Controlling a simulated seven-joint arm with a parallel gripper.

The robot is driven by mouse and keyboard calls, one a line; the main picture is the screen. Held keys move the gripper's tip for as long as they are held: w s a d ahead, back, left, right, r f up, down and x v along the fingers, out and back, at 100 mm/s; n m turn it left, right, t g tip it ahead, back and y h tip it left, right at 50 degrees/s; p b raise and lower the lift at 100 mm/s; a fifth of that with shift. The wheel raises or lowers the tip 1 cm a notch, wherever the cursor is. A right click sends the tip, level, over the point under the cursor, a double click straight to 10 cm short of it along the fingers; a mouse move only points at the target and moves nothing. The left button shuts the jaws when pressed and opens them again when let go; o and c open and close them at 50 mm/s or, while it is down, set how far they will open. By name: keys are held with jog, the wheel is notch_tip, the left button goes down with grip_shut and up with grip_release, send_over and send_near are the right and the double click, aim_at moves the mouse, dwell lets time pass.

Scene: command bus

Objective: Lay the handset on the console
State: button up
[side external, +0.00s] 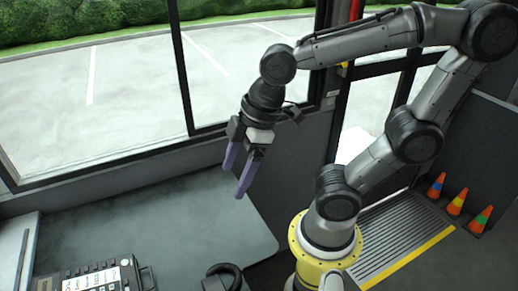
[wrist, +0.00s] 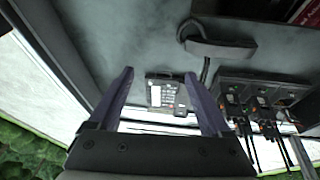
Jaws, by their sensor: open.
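The handset (side external: 226,272) is a black curved piece at the bottom edge of the side external view, partly cut off. In the wrist view the handset (wrist: 218,48) lies on the grey desk, with a dark cord beside it. What I take for the console (side external: 105,277) is a dark box with white labels and keys, left of the handset and cut off below. It also shows in the wrist view (wrist: 167,93). My gripper (side external: 236,178) is open and empty, its purple fingers pointing down above the desk, apart from both. The fingers (wrist: 159,75) also show in the wrist view.
The grey desk (side external: 170,215) has a wide clear area under the window. Several small striped cones (side external: 457,203) stand at the right, beyond a ribbed step (side external: 395,235).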

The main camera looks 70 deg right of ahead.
jog(key=s+d+r+m+t+h, duration=0.1)
jog(key=s+d+r+m+t, duration=0.1)
jog(key=d+m, duration=0.3)
jog(key=s+m, duration=0.1)
jog(key=m, duration=0.2)
jog(key=shift+d+h, duration=0.3)
jog(key=shift+d, duration=0.1)
